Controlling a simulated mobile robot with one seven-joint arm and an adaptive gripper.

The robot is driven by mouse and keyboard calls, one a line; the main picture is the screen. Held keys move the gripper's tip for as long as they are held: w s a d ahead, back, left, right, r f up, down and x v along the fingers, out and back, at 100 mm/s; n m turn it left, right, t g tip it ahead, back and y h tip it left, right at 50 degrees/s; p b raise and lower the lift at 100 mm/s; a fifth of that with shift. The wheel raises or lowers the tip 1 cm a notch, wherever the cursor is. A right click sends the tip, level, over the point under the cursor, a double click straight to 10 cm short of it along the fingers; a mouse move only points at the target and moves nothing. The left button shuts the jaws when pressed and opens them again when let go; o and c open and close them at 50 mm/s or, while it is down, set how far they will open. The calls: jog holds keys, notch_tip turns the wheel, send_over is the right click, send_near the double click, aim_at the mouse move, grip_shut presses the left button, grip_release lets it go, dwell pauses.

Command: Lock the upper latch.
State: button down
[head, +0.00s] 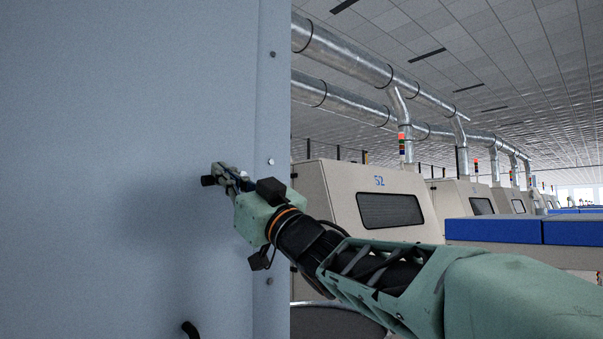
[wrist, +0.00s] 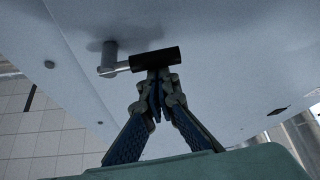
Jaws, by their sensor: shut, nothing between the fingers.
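The upper latch is a lever with a black grip (wrist: 155,60) on a metal stem. The stem joins a round grey pivot post (wrist: 109,56) on the pale blue-grey panel. In the wrist view the lever lies roughly level, tilted slightly. In the head view the black end of the upper latch (head: 208,181) shows just left of my gripper (head: 221,174). My gripper's fingers are shut, with their tips (wrist: 157,80) right at the side of the black grip and not around it. I cannot tell whether they touch it. The rest of the latch is hidden behind the gripper in the head view.
A second dark handle (head: 190,330) shows lower on the panel (head: 110,120), cut off by the picture's edge. Bolts line the panel's right edge. Beyond stand a beige machine marked 52 (head: 375,210), blue covers (head: 495,230) and overhead ducts (head: 340,60).

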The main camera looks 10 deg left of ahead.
jog(key=w+d+f+n+g+h+p, duration=0.1)
jog(key=w+f+n+g+p, duration=0.1)
jog(key=n+g, duration=0.3)
jog(key=w+d+f+n+g+h+p, duration=0.1)
jog(key=d+f+n+g+p, duration=0.1)
jog(key=n, duration=1.2)
jog(key=shift+w+f+g+h+p, duration=0.4)
jog(key=shift+f+g+p, duration=0.3)
jog(key=shift+g+p, duration=0.8)
